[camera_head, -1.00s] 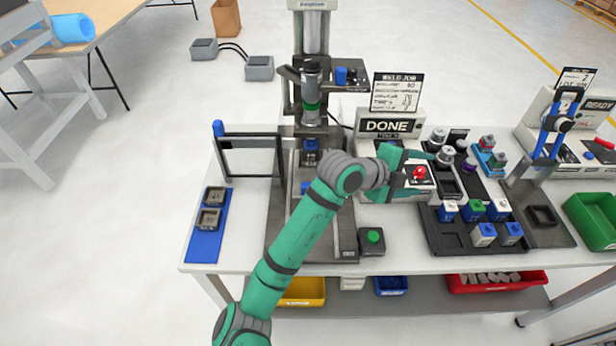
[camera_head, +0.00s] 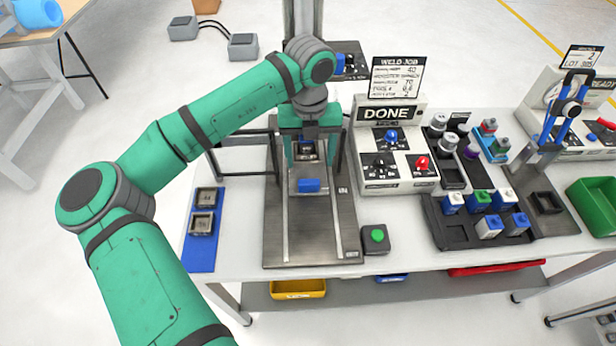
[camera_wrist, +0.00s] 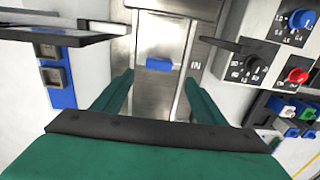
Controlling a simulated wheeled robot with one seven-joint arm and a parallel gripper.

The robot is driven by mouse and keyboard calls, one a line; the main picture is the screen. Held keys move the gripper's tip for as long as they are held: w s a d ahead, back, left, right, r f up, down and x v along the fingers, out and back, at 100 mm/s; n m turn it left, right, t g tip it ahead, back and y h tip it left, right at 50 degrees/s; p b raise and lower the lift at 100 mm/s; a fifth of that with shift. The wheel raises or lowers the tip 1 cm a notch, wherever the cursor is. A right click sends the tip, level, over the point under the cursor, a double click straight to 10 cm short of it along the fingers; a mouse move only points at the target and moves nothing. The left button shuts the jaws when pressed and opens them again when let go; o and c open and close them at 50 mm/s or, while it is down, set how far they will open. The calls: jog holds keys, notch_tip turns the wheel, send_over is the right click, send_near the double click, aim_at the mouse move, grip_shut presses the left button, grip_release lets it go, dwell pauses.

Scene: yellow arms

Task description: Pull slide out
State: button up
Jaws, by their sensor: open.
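The slide (camera_head: 308,210) is a grey metal plate between two pale rails on the dark base of the weld press. A blue block-shaped handle (camera_head: 309,185) stands on it, and also shows in the wrist view (camera_wrist: 158,64). A dark nest with a part (camera_head: 307,150) shows behind the handle, between my fingers. My gripper (camera_head: 305,163) is open, pointing down over the slide. In the wrist view its green fingers (camera_wrist: 158,80) stand to the left and right of the handle, apart from it. My wrist hides much of the press head.
A black-framed guard (camera_head: 240,155) stands left of the slide. A control box reading DONE (camera_head: 390,113), with blue and red knobs, stands to the right. A green button box (camera_head: 376,237) is near the front right. A blue tray (camera_head: 192,255) with two square parts lies left.

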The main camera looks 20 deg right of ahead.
aim_at(309, 182)
jog(key=f, duration=0.9)
jog(key=shift+w+a+f, duration=0.1)
jog(key=shift+a, duration=0.15)
jog(key=shift+d+f, duration=0.15)
jog(key=shift+f, duration=0.6)
jog(key=c, duration=1.5)
